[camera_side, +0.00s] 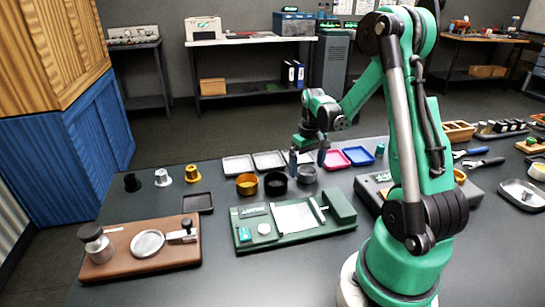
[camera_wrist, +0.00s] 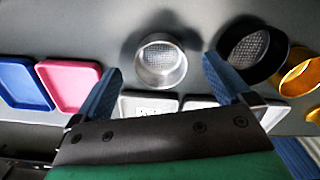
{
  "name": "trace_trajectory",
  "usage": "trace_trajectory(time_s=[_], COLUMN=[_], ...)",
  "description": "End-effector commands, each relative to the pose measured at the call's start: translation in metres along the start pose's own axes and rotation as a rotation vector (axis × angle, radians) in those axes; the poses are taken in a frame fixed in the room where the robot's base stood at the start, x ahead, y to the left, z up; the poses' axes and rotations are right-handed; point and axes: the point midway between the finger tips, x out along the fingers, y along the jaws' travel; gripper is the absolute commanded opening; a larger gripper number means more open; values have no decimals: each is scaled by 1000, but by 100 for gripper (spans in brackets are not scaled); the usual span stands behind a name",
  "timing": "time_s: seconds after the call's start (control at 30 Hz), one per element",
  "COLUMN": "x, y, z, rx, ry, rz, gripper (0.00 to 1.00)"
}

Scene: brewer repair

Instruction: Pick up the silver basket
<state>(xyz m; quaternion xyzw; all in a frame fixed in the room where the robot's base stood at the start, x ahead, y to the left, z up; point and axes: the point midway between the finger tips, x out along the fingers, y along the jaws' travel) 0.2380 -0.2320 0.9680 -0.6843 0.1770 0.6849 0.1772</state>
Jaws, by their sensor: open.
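The silver basket (camera_wrist: 161,62) is a round metal cup with a mesh bottom. In the wrist view it lies just beyond and between my two blue fingers, upright on the dark table. In the side view the silver basket (camera_side: 307,174) stands at the right end of a row of three baskets. My gripper (camera_wrist: 160,85) is open and empty. In the side view my gripper (camera_side: 308,160) hangs above and close to the silver basket; the exact gap is hard to tell. No contact shows.
A black basket (camera_side: 275,184) and a gold basket (camera_side: 246,185) stand beside the silver one. Pale trays (camera_side: 238,165), a pink tray (camera_side: 335,159) and a blue tray (camera_side: 358,156) lie behind. A green fixture (camera_side: 262,235) sits in front.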

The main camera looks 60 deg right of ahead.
Motion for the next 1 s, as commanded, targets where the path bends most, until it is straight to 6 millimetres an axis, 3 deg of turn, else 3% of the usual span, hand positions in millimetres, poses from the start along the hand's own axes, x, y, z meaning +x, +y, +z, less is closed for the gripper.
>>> trace_trajectory(time_s=[0.4, 0.7, 1.0], x=[10, 9, 8], y=[0, 0, 0], z=[0, 0, 0], rx=[0, 0, 0], ry=[1, 1, 1], rz=[0, 0, 0], gripper=[95, 10, 9])
